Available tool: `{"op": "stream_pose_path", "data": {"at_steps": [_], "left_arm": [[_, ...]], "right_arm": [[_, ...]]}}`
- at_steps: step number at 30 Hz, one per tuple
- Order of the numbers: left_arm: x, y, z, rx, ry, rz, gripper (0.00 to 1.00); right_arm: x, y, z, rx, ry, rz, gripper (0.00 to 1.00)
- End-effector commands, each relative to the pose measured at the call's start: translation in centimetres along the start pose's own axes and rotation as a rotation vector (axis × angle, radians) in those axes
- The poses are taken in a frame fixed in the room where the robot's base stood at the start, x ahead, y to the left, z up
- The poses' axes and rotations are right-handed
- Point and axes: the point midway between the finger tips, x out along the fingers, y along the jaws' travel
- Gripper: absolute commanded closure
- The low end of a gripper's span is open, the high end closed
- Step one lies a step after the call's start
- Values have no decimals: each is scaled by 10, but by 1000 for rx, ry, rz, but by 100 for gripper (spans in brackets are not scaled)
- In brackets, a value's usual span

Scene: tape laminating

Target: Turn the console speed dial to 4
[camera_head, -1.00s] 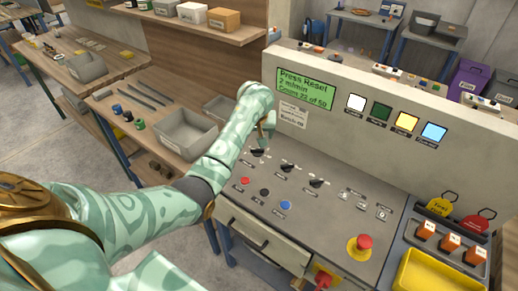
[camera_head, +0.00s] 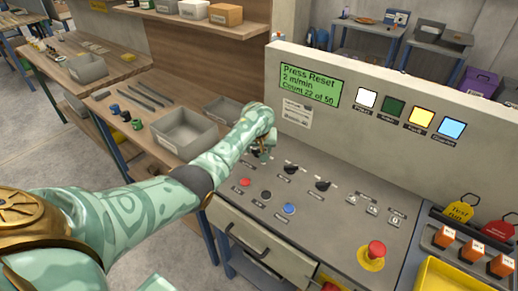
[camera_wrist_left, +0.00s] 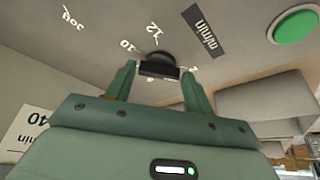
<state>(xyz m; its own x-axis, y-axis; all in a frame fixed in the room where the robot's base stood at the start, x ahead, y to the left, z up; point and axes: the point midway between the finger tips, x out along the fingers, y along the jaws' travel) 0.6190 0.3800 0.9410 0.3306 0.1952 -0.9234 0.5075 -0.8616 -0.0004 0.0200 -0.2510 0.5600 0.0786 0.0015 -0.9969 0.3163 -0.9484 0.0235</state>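The speed dial (camera_wrist_left: 158,62) is a black knob on the grey console panel, with 10, 12 and other numbers printed around it and an "m/min" label (camera_wrist_left: 206,31). My left gripper (camera_wrist_left: 160,70) reaches down with one finger on each side of this dial, close to its ends. I cannot tell whether the fingers press on it. In the head view my left gripper (camera_head: 262,153) hides most of the dial. The green display (camera_head: 309,85) reads "Press Reset" and "2 m/min". My right gripper is not in view.
Two more black knobs (camera_head: 291,168) (camera_head: 323,184) sit to the right. Red (camera_head: 245,182), black (camera_head: 265,195) and blue (camera_head: 289,208) buttons lie in front. A red emergency stop (camera_head: 376,249) is at the right.

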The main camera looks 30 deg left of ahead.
Motion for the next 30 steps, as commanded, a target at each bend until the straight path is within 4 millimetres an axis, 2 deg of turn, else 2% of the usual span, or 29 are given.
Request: {"op": "stream_pose_path", "data": {"at_steps": [1,3,16,24,30], "left_arm": [[0,0,0,0,0,0,62],[0,0,0,0,0,0,76],[-2,-1,0,68,-3,28,76],[-2,-4,-1,248,-3,104,76],[0,-5,-1,415,-3,173,76]], "right_arm": [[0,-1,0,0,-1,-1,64],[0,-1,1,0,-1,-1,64],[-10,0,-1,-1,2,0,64],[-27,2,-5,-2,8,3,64],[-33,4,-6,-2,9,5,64]]}}
